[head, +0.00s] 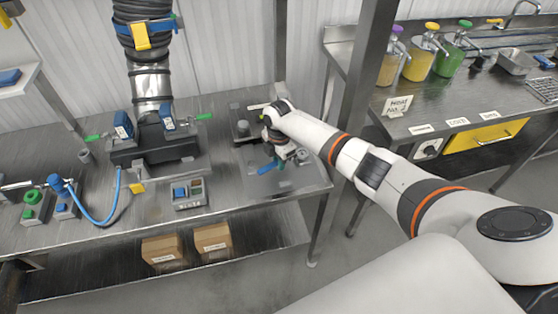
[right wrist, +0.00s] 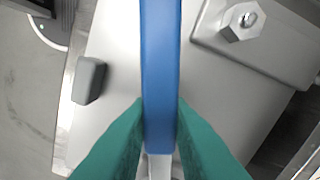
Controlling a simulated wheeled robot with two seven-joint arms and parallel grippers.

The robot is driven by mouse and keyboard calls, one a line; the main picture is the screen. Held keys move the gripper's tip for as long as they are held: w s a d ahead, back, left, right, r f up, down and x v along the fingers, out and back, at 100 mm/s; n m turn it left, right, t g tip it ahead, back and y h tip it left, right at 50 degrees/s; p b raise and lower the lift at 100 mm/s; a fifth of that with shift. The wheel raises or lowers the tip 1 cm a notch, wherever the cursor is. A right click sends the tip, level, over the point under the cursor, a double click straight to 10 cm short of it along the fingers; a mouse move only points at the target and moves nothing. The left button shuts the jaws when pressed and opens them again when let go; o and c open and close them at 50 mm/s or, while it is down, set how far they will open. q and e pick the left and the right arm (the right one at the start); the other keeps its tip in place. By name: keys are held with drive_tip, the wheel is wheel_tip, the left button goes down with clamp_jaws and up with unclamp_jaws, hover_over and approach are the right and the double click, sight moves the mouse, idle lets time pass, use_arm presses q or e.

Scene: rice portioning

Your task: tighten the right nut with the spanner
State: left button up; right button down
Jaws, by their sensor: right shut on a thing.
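My right gripper (head: 279,161) is over the right end of the steel bench. In the right wrist view its teal fingertips (right wrist: 160,125) are shut on the blue handle of the spanner (right wrist: 159,60). The blue handle (head: 265,170) also shows beside the gripper in the head view. A hex nut (right wrist: 242,23) with a bolt end sits on a raised metal block at the upper right of the wrist view, apart from the handle. I cannot tell whether it is the right nut. My left gripper is not in view.
A dark grey block (right wrist: 89,81) stands left of the spanner. A black machine (head: 155,146) with a hose is left on the bench (head: 145,205), near a small control box (head: 189,194). A steel post (head: 350,75) rises behind my right arm.

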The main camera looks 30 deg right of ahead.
drive_tip(key=shift+r+p, duration=0.75)
drive_tip(key=shift+r, duration=0.15)
idle(0.5)
drive_tip(key=shift+r+p, duration=1.8)
drive_tip(key=shift+r, duration=0.1)
